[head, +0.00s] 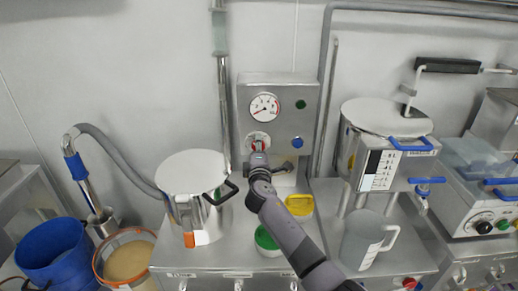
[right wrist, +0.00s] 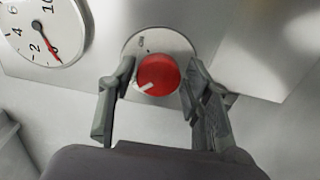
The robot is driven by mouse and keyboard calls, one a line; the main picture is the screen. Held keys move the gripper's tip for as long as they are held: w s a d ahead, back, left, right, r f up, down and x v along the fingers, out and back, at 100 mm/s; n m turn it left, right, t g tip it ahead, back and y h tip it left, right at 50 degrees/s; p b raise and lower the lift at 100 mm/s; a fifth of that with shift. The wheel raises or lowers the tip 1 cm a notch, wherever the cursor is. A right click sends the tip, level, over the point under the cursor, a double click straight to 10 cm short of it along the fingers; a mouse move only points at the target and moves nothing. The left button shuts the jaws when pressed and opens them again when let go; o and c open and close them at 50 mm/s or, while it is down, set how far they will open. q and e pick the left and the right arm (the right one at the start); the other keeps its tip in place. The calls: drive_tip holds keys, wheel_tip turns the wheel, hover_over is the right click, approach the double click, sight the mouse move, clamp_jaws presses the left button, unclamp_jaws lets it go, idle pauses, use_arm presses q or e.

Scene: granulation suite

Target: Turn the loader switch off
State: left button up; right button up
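The loader switch is a red round knob (right wrist: 158,75) on a round metal plate (right wrist: 185,50), with a white mark pointing to the lower left. In the head view the red knob (head: 258,140) is mostly hidden behind my right gripper (head: 257,150), at the grey control panel (head: 290,125). In the right wrist view my right gripper (right wrist: 160,85) is open, with one finger on each side of the knob. Narrow gaps seem to show between fingers and knob; contact is hard to tell. My left gripper is not in view.
A pressure gauge (head: 264,107), a green light (head: 300,104) and a blue button (head: 296,142) are on the panel. A lidded steel pot (head: 192,175) stands left of my arm, a clear jug (head: 366,240) right. A yellow scoop (head: 299,204) and green-rimmed container (head: 267,241) lie close to the arm.

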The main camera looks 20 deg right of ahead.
drive_tip(key=shift+o, duration=0.9)
drive_tip(key=shift+d, duration=0.1)
drive_tip(key=v, duration=1.2)
drive_tip(key=shift+s, duration=0.1)
